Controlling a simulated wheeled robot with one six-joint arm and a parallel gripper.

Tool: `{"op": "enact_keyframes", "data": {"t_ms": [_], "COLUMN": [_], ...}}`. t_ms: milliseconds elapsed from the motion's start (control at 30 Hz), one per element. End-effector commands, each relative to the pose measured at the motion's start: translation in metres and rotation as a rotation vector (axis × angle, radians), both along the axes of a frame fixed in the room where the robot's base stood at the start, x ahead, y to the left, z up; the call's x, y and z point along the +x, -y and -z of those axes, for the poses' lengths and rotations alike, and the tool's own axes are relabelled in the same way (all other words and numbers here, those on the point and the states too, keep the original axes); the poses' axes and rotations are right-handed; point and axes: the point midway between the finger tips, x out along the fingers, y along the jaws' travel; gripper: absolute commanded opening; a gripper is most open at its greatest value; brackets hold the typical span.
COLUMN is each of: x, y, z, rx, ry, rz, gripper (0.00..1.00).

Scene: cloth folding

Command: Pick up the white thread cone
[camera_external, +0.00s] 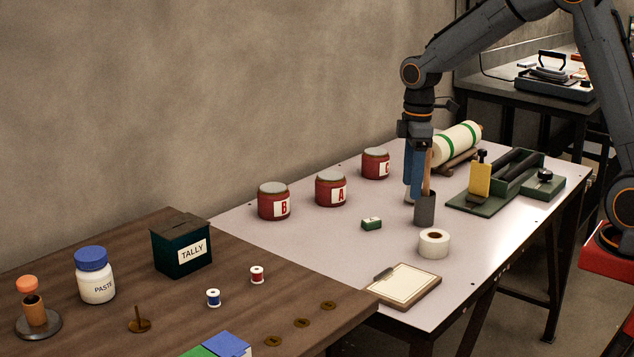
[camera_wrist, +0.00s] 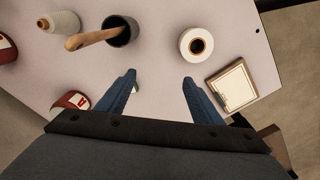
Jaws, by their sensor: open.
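The white thread cone (camera_wrist: 66,22) stands near the top left of the wrist view, with a brown tip pointing left. It lies beyond the dark cup, up and left of my gripper (camera_wrist: 159,77). In the external view my gripper (camera_external: 412,194) points down over the pale table, close behind the cup. I cannot make out the cone there; the arm and cup appear to hide it.
A dark cup (camera_external: 425,209) with a wooden-handled tool stands beside the cone; the handle (camera_wrist: 85,39) leans towards it.

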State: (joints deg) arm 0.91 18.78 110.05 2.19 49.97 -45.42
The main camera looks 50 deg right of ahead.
Motion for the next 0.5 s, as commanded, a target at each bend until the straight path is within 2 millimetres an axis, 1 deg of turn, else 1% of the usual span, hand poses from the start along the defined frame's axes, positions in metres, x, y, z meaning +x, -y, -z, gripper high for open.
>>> {"op": "enact_keyframes", "data": {"t_ms": [33, 67, 100, 233, 333, 400, 500], "x": [0.016, 0.026, 0.038, 0.072, 0.090, 0.097, 0.103], "y": [0.018, 0.028, 0.042, 0.090, 0.125, 0.147, 0.171], "z": [-0.006, -0.006, -0.006, -0.001, 0.006, 0.014, 0.023], "rx": [-0.003, -0.006, -0.008, -0.018, -0.024, -0.028, -0.031], "ry": [-0.002, -0.001, 0.000, 0.003, 0.003, -0.003, -0.011], "rz": [-0.030, -0.055, -0.089, -0.195, -0.269, -0.317, -0.371], "gripper": [0.60, 0.60, 0.60, 0.60, 0.60, 0.60, 0.60]}}
